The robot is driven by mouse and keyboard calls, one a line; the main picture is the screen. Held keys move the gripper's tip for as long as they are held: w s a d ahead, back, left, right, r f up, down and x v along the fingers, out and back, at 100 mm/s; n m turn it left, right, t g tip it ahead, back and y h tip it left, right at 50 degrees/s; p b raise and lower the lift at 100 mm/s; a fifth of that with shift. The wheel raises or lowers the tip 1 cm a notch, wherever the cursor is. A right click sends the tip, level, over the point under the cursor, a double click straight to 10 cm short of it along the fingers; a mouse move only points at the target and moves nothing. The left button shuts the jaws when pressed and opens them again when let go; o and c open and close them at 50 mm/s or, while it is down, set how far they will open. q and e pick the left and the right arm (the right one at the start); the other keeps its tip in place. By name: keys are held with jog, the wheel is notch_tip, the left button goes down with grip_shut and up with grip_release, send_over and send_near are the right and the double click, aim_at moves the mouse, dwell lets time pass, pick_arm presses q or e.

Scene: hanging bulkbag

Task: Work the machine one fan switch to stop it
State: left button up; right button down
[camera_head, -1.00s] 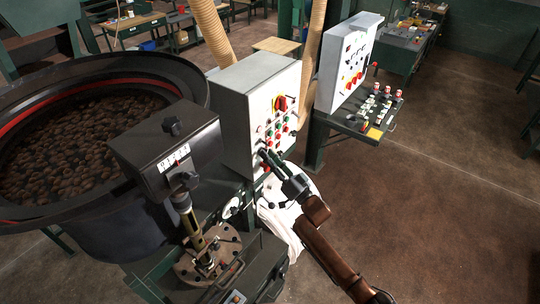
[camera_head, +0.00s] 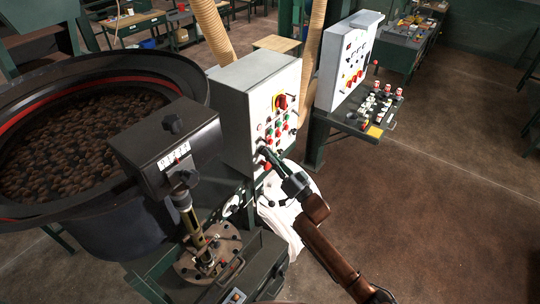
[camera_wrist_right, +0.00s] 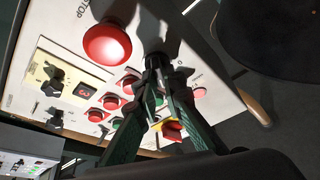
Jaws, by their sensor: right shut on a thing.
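The machine one control box (camera_head: 230,112) is a light grey cabinet with a white front carrying red and green buttons and a red-and-yellow rotary switch (camera_head: 279,102). My right gripper (camera_head: 263,152) reaches its lower front. In the right wrist view, my right gripper (camera_wrist_right: 158,68) is shut on a small dark switch knob (camera_wrist_right: 154,56) on the white panel, next to a large red stop button (camera_wrist_right: 107,43). The fingers partly hide the knob, so its setting and label cannot be read. My left gripper is not in view.
A round vat (camera_head: 85,220) full of brown lumps stands left of the box. A dark machine head (camera_head: 165,150) is in front of it. A second control panel (camera_head: 347,62) with a button desk (camera_head: 370,112) stands to the right. The floor at right is open.

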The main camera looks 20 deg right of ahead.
jog(key=shift+w+d+n+g+y+b, duration=0.1)
jog(key=shift+n+g+y+b, duration=0.9)
jog(key=shift+n+b, duration=1.3)
jog(key=shift+s+d+n+g+y+b, duration=0.1)
jog(key=shift+n+g+y+b, duration=0.9)
jog(key=shift+n, duration=2.35)
jog(key=shift+w+n+g+y+b, duration=0.1)
jog(key=shift+n+g+y+b, duration=0.5)
jog(key=shift+n+y+b, duration=1.65)
jog(key=shift+n+h+p, duration=0.35)
jog(key=shift+n+h, duration=0.4)
jog(key=shift+n, duration=0.15)
jog(key=c, duration=2)
grip_release()
jog(key=shift+c, duration=0.2)
